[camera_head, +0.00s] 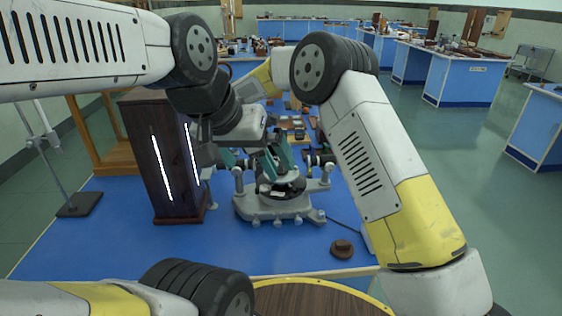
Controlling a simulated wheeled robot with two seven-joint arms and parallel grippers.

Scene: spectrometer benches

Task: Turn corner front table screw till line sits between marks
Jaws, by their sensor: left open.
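A grey spectrometer (283,208) stands on the blue bench, with several levelling feet and a small dark round table (281,187) at its middle. My left gripper (256,160) is above it, its teal fingers spread apart, close over the round table. I cannot tell whether either finger touches a screw. The table's screws, the line and the marks are too small or hidden to make out. My right arm (365,150) rises from the lower right and bends across behind my left wrist, which hides its end. My right gripper does not show.
A tall dark wooden housing (160,165) with bright slits stands left of the spectrometer. A metal stand (78,204) is farther left. A brown round piece (342,248) lies at front right. Small items crowd the bench behind. The blue bench top (200,245) is clear in front.

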